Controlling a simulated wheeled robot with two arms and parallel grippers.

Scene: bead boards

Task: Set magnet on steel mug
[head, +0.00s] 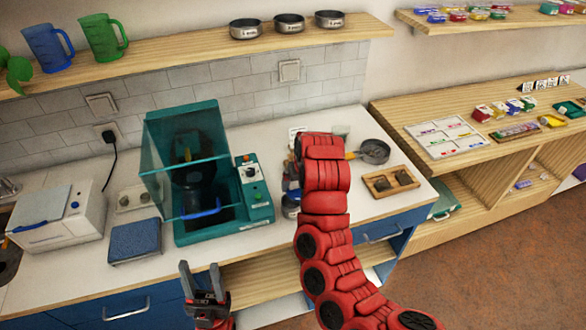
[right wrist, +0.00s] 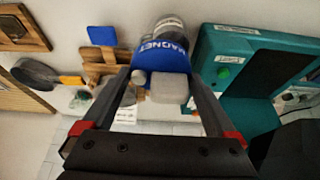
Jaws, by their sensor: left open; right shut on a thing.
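The magnet (right wrist: 160,57) is blue with white "MAGNET" lettering and a pale grey block at its near side. My right gripper (right wrist: 163,74) is shut on it in the right wrist view. A grey metallic round thing (right wrist: 168,27), perhaps the steel mug, shows just beyond the magnet; I cannot tell if they touch. A metallic vessel (head: 290,207) partly shows left of that arm. My left gripper (head: 202,285) is open and empty in front of the counter.
A teal machine with a clear hood (head: 205,175) stands left of my right arm. A pan (head: 374,151) and a wooden tray (head: 391,182) lie to the right. A blue-topped scale (head: 134,241) and a white appliance (head: 60,218) are farther left. Steel bowls (head: 289,23) sit on the shelf.

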